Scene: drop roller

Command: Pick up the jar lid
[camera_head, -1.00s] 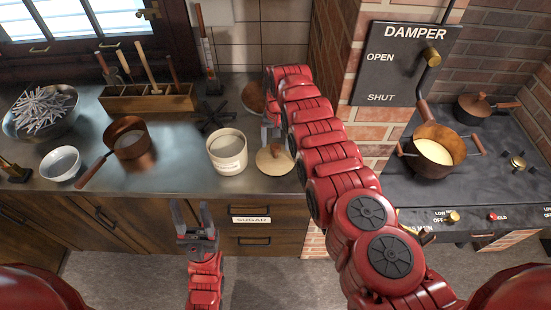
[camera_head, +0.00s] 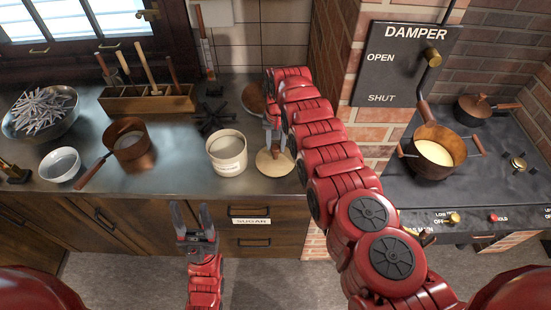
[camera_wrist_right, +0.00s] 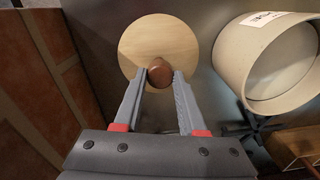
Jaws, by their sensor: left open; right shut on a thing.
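The jar lid (camera_head: 273,165) is a pale round wooden disc with a brown knob, lying on the metal counter just right of the cream jar (camera_head: 227,152). In the right wrist view the lid (camera_wrist_right: 150,38) lies beyond my fingers, with its knob (camera_wrist_right: 160,73) between the fingertips. My right gripper (camera_wrist_right: 160,76) is shut on that knob. In the head view the right gripper (camera_head: 274,146) is over the lid and partly hides it. My left gripper (camera_head: 193,215) is open and empty, in front of the drawers. The jar (camera_wrist_right: 268,62) also shows in the right wrist view.
A copper saucepan (camera_head: 130,145), a white bowl (camera_head: 60,164) and a wooden tool box (camera_head: 148,99) stand on the counter to the left. A black trivet (camera_head: 213,117) is behind the jar.

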